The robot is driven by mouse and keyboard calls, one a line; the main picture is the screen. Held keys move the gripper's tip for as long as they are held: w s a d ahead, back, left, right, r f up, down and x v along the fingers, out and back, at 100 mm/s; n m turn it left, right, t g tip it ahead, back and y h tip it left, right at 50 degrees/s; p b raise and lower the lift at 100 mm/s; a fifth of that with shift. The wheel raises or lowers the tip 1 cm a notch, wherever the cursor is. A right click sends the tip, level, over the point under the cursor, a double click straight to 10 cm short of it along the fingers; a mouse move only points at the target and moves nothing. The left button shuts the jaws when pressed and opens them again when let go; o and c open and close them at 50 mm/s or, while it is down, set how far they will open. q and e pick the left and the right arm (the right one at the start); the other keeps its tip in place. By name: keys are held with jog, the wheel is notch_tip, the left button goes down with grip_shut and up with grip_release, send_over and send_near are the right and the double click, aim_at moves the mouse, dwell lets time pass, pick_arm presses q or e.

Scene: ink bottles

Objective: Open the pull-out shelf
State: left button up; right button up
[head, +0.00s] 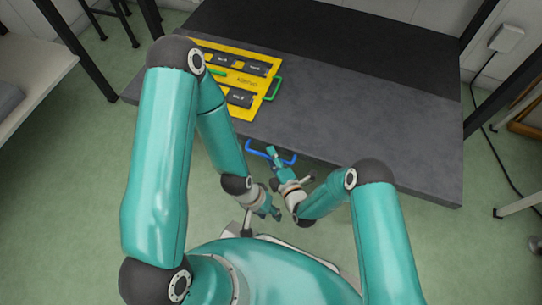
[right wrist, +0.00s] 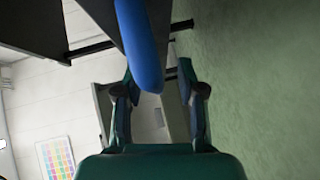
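The pull-out shelf's blue handle (head: 260,153) sticks out from the front edge of the dark grey table (head: 390,140). The shelf itself is hidden under the tabletop. My right gripper (head: 277,160) is at the right end of this handle. In the right wrist view the blue handle (right wrist: 142,45) reaches down from the top toward the space between the two spread fingers. The fingers are open, and no grip on the handle shows. My left gripper (head: 268,212) is lower, in front of the table and apart from the handle; its opening is too small to tell.
A yellow tray (head: 245,57) with black labelled pieces and a green handle (head: 273,89) lies on the table's left part. The table's right part is clear. Black frame posts stand at both sides. A white bench (head: 35,75) is at the far left.

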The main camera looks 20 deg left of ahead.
jog(key=shift+r, duration=0.15)
jog(key=v, duration=1.2)
jog(key=shift+w, duration=0.1)
